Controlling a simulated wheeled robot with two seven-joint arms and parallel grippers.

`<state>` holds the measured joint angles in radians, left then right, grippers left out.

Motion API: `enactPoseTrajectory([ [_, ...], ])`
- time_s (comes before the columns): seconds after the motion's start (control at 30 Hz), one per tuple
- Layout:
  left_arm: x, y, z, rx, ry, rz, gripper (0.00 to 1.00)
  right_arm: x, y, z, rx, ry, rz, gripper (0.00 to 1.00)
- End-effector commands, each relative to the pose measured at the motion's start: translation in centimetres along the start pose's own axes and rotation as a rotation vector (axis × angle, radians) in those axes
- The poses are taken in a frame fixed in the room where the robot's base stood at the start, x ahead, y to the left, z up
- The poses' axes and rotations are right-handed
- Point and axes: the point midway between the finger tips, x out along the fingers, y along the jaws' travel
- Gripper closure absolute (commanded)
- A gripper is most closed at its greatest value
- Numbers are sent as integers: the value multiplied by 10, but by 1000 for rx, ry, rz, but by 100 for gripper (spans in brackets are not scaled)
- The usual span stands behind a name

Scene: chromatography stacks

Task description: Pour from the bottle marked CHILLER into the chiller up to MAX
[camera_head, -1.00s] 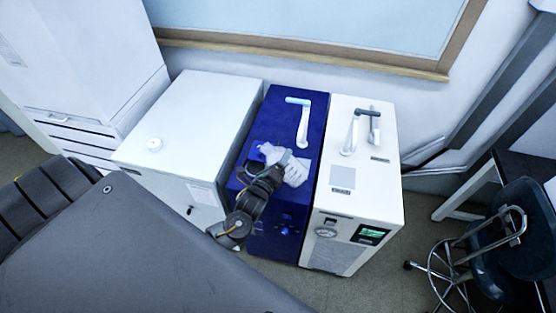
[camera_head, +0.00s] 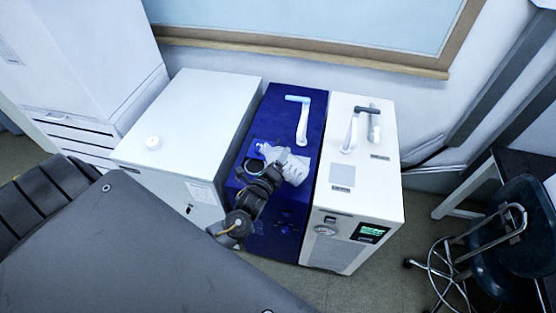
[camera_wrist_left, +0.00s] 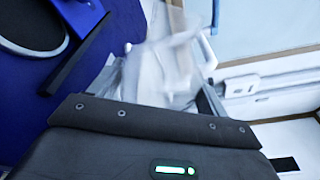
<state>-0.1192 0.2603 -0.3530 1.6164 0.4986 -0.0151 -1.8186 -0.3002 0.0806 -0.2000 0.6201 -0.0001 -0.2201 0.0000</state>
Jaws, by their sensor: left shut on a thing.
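My left gripper (camera_head: 283,168) is low over the top of the blue unit (camera_head: 285,108). It is shut on a pale, whitish thing (camera_head: 291,163), which looks like the bottle, though no marking can be read. In the left wrist view this pale thing (camera_wrist_left: 160,70) is blurred between the fingers. No unit's name or MAX mark is legible. My right gripper is not in view.
A white unit (camera_head: 360,190) with a green display (camera_head: 371,232) stands right. Upright bent pipes rise from the blue and right units. A stool (camera_head: 500,235) is far right.

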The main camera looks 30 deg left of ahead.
Motion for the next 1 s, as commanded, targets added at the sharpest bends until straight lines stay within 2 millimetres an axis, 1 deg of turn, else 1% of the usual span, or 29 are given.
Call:
enactPoseTrajectory([
  [0.07, 1, -2, 1, -7, -3, -5, 73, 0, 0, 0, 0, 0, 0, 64],
  [0.37, 1, 5, -3, -98, 4, -5, 73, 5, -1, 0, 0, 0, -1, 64],
  [0.77, 1, 6, -4, -115, 5, -5, 73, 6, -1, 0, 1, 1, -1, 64],
  [1.0, 2, 11, -5, -197, 9, -5, 73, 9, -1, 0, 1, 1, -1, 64],
])
